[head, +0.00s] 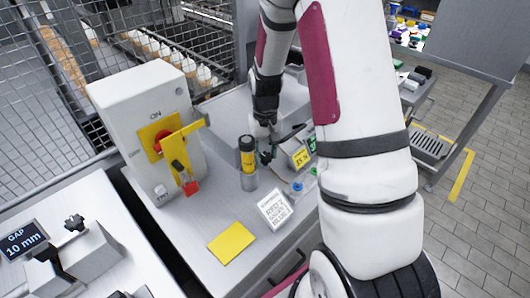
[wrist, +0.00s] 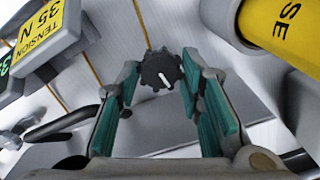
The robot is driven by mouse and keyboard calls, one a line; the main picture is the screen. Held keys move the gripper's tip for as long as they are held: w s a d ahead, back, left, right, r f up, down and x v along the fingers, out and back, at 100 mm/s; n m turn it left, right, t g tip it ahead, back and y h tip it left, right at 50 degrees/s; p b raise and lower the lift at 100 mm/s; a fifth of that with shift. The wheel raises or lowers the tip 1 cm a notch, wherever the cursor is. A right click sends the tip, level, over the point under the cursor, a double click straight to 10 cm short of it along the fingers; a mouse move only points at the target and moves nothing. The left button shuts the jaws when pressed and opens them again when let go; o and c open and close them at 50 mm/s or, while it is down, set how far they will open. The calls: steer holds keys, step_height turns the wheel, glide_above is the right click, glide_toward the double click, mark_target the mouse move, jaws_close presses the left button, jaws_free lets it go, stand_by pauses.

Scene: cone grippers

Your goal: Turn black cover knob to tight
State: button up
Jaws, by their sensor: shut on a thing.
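The black cover knob (wrist: 160,70) has a scalloped rim and a white pointer line on its face; I cannot read any tight mark. It sits between the fingertips of my gripper (wrist: 158,66), whose teal pads lie on its left and right. My gripper is shut on it. In the head view my gripper (head: 266,148) is low over the bench, beside the display box, and the knob cannot be made out there.
A yellow cylinder with a black top (head: 248,155) stands close left of my gripper; it also shows in the wrist view (wrist: 285,28). A tension display reading 35 N (head: 301,157) is close on the right. A white switch box (head: 125,105) stands further left. A yellow card (head: 231,243) lies in front.

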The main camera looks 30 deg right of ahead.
mark_target(265, 156)
steer(key=shift+m, duration=0.6)
steer(key=o, duration=1.2)
steer(key=shift+c, duration=0.2)
step_height(265, 156, up, 12)
